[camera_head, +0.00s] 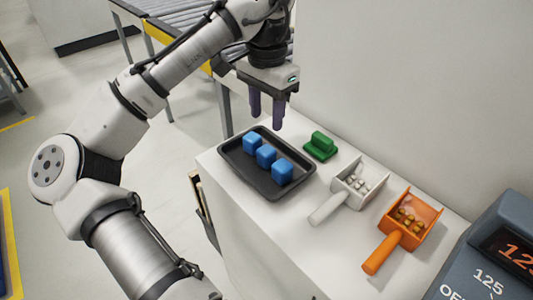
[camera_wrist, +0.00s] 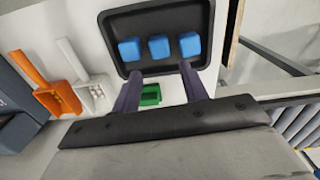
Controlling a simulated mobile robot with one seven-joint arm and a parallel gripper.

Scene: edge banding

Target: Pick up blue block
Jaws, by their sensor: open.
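Three blue blocks sit in a row in a black tray (camera_head: 235,158) on a white counter. In the head view they are the far block (camera_head: 252,143), the middle block (camera_head: 266,155) and the near block (camera_head: 282,172). The wrist view shows a left block (camera_wrist: 129,48), a middle block (camera_wrist: 159,46) and a right block (camera_wrist: 189,44). My gripper (camera_head: 266,124) is open and empty, pointing down above the counter, near the tray's far end. In the wrist view its two dark fingers (camera_wrist: 158,75) reach toward the tray, apart from the blocks.
A green object (camera_head: 320,146) stands beside the tray. A white scoop (camera_head: 350,187) and an orange scoop (camera_head: 402,232), both holding small pieces, lie to the right. A grey device with a display (camera_head: 490,255) is at the lower right. A wall rises behind; a roller conveyor (camera_head: 175,30) stands beyond.

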